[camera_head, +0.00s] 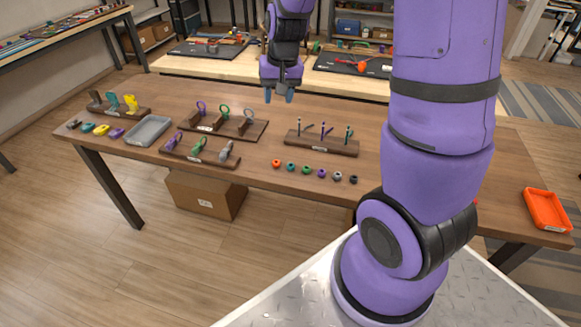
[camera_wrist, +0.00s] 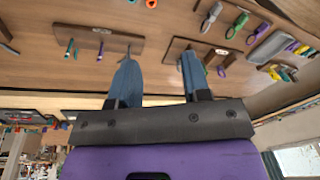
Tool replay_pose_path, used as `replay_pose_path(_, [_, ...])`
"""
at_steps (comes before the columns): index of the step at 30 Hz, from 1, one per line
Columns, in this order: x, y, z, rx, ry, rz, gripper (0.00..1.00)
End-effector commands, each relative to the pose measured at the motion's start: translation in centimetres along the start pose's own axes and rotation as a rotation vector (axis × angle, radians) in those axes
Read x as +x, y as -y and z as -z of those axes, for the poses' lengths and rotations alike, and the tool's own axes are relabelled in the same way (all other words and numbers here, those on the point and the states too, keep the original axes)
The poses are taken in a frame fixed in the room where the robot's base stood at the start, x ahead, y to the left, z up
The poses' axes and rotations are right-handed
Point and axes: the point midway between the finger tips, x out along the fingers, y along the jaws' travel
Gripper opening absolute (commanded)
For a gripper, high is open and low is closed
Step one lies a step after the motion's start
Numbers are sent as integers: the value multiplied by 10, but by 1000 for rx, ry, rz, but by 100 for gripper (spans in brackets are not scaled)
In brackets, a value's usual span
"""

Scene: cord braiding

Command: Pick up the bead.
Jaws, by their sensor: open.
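Several small ring-shaped beads lie in a row along the table's front edge: an orange bead (camera_head: 276,164), a teal bead (camera_head: 291,167), a green bead (camera_head: 306,170), a purple bead (camera_head: 321,173), a grey bead (camera_head: 337,176) and a dark bead (camera_head: 353,179). Which one is meant cannot be told. The orange bead also shows at the top of the wrist view (camera_wrist: 151,3). My gripper (camera_head: 279,97) is open and empty, high above the back of the table, apart from the beads. Its two blue fingers (camera_wrist: 159,62) are spread in the wrist view.
Just behind the beads stands a wooden peg rack (camera_head: 322,145) with thin upright pegs. Cord racks (camera_head: 225,126) and a grey tray (camera_head: 148,131) are to the left. An orange tray (camera_head: 547,210) is at far right.

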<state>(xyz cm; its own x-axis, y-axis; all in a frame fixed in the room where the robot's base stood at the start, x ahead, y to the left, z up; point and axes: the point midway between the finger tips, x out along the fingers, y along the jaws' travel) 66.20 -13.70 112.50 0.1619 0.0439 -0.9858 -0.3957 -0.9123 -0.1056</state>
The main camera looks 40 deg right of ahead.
Motion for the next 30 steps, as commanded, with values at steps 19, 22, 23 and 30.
replay_pose_path(19, [185, -60, 26, 211, 118, -117, 44])
replay_pose_path(22, [195, -63, 25, 216, 121, -121, 44])
replay_pose_path(23, [198, -64, 25, 217, 122, -121, 44])
replay_pose_path(30, [231, -67, 21, 216, 121, -120, 44])
